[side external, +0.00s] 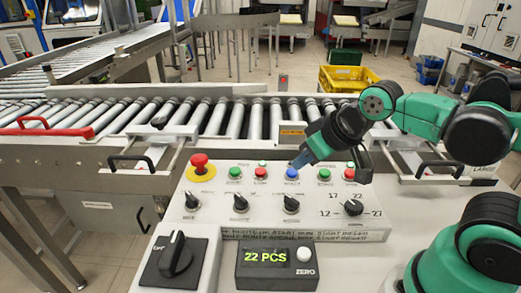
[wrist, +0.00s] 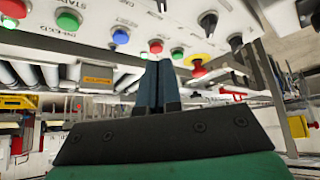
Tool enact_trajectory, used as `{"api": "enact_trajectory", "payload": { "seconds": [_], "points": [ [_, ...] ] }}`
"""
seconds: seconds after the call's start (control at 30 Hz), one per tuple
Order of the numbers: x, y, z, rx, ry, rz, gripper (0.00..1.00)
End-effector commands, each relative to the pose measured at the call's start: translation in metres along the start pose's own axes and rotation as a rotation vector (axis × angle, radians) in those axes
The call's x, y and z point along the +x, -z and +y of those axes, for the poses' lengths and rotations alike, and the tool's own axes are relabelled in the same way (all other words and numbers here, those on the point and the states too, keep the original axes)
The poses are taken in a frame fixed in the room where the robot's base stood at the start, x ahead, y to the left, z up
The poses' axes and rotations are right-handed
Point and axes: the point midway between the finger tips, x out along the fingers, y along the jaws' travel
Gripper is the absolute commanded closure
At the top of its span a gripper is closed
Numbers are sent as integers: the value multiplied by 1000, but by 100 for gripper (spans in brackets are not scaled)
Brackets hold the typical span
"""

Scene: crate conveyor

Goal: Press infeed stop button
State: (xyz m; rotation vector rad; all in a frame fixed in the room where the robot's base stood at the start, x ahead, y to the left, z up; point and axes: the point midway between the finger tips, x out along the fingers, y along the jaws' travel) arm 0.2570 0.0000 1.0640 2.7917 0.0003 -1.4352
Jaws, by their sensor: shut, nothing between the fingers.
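The pale control panel (side external: 275,215) carries a row of coloured buttons. The red button at the right end of the row (side external: 349,174) also shows at the wrist view's upper left corner (wrist: 12,8). The left pair is green (side external: 234,173) and red (side external: 260,173).
A red emergency button on a yellow base (side external: 200,174) stands left of the row. Black knobs (side external: 240,203) sit below the buttons. A counter (side external: 276,266) reads 22 PCS. Behind the panel runs a roller conveyor (side external: 235,118) with a metal frame. A yellow crate (side external: 345,77) stands farther back.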

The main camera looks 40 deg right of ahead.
Motion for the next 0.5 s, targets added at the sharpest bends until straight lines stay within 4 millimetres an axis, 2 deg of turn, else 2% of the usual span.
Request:
{"api": "enact_trajectory", "payload": {
  "seconds": [0.13,0.23,0.37,0.5],
  "points": [
    [-1,2,4,-18,-9,-16,100],
    [-5,8,18,-86,-32,-69,100],
    [-15,17,50,-246,-53,-206,100],
    [-31,24,91,-441,-7,-377,100]
  ]
}}
